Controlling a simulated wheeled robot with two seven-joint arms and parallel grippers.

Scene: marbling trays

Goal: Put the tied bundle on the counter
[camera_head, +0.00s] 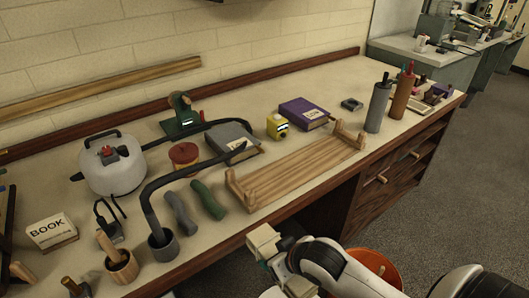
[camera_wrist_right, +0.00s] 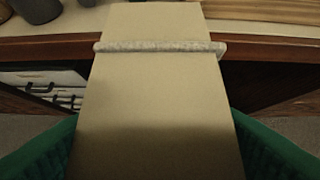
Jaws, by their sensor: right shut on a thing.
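The tied bundle (camera_head: 263,242) is a beige block held just off the counter's front edge. In the right wrist view the bundle (camera_wrist_right: 150,110) fills the middle, with a pale grey cord (camera_wrist_right: 160,46) around it towards its far end. My right gripper (camera_wrist_right: 158,150) is shut on it, a green finger on each side. In the head view the right gripper (camera_head: 282,262) is small and partly hidden by the bundle and my white arm. The counter (camera_head: 262,92) runs along the wall. My left gripper is not in view.
A wooden slatted rack (camera_head: 300,172) stands on the counter near the bundle. An orange bucket (camera_head: 380,268) is below. Bare counter shows left of the rack's front.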

